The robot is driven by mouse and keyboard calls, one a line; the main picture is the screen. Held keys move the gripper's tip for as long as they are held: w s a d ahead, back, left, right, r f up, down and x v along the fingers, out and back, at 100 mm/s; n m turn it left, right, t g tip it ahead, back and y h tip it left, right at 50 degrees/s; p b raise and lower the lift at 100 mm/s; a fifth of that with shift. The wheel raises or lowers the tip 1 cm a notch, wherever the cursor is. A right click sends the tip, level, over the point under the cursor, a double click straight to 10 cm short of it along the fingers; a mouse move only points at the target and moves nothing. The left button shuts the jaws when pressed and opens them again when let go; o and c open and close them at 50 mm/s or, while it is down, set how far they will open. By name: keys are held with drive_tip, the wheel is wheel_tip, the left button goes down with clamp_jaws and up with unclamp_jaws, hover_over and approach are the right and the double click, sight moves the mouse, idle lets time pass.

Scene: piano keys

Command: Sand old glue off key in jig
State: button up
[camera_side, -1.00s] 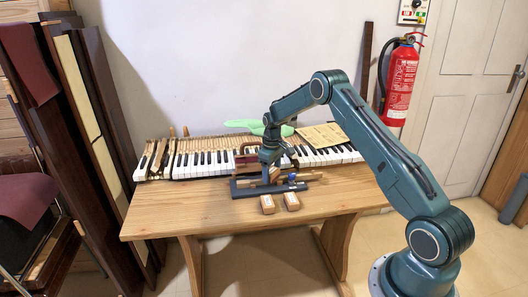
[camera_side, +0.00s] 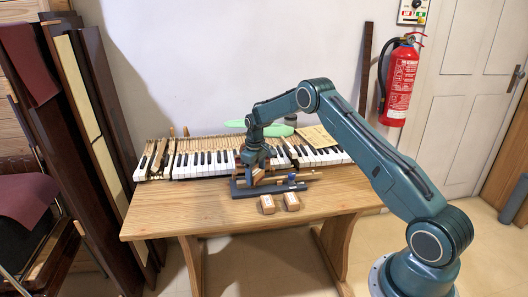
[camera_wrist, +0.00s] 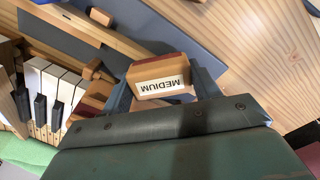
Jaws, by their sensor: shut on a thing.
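My gripper (camera_side: 257,166) is shut on a wooden sanding block (camera_wrist: 160,72), with a finger on each side. In the wrist view the block has a reddish-brown edge and a white label reading MEDIUM. The jig (camera_side: 240,191) is a dark grey base on the table, below my gripper in the side view. A pale wooden key (camera_wrist: 95,28) lies along the jig in the wrist view, beside the held block. I cannot tell whether the block touches the key, and glue on the key cannot be made out.
A piano keyboard (camera_side: 200,163) spans the back of the table. A blue knob (camera_side: 291,177) stands at the jig's right. The table's front left (camera_side: 165,215) is clear.

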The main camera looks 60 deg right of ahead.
sight(244, 181)
drive_tip(key=shift+w+a, duration=1.4)
drive_tip(key=shift+w+a+r, duration=0.15)
wheel_tip(244, 181, up, 8)
